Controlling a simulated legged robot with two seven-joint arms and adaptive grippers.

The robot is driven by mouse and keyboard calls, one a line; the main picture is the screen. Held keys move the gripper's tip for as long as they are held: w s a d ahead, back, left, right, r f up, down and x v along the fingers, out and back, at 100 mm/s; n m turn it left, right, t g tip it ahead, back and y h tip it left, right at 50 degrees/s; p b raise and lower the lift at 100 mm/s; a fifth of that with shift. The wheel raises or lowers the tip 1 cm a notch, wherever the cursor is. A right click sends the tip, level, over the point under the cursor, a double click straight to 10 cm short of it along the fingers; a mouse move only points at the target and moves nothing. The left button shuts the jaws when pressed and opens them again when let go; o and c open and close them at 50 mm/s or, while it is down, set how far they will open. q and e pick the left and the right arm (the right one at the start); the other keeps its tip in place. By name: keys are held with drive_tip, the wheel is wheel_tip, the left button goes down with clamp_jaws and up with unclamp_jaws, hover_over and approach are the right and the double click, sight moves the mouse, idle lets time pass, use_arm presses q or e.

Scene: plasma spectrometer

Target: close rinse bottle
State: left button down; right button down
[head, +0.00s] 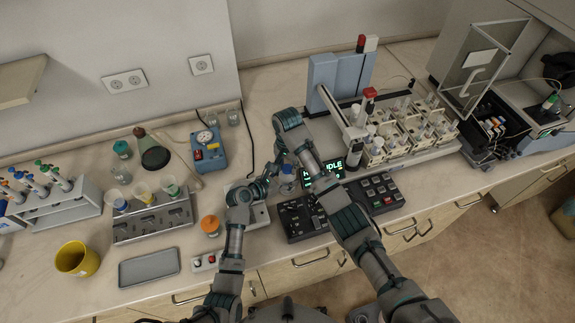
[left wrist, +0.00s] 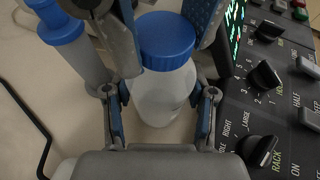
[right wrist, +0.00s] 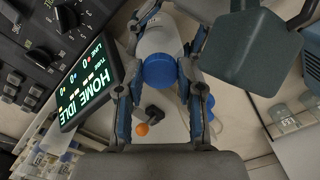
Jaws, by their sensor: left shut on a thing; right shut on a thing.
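The rinse bottle (left wrist: 160,98) is whitish and translucent, with a blue cap (left wrist: 165,38) on its top. My left gripper (left wrist: 158,85) is shut around the bottle's body below the cap. My right gripper (right wrist: 166,68) is shut on the cap, which also shows in the right wrist view (right wrist: 160,71). The cap sits at the bottle's mouth; I cannot tell how tightly it is screwed on. In the head view my left gripper (head: 268,183) and right gripper (head: 289,163) meet closely around the bottle (head: 288,183), largely hiding it.
A black control panel (head: 305,218) and a lit display (head: 323,178) stand right beside the grippers. The autosampler with its vial racks (head: 405,135) is farther right. To the left are an orange-capped bottle (head: 210,225), a metal rack (head: 153,222) and a grey tray (head: 149,267).

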use_arm(q)
drive_tip(key=shift+s+d+f, duration=0.1)
drive_tip(key=shift+s+d, duration=0.05)
use_arm(e)
drive_tip(key=m, duration=0.5)
drive_tip(key=shift+w, duration=0.2)
drive_tip(key=c, duration=0.7)
unclamp_jaws()
drive_tip(key=shift+s, duration=0.1)
drive_tip(key=shift+r, duration=0.1)
wheel_tip(320, 180, up, 3)
drive_tip(key=shift+d+r, duration=0.1)
drive_tip(key=shift+r, duration=0.6)
drive_tip(key=shift+c, duration=0.4)
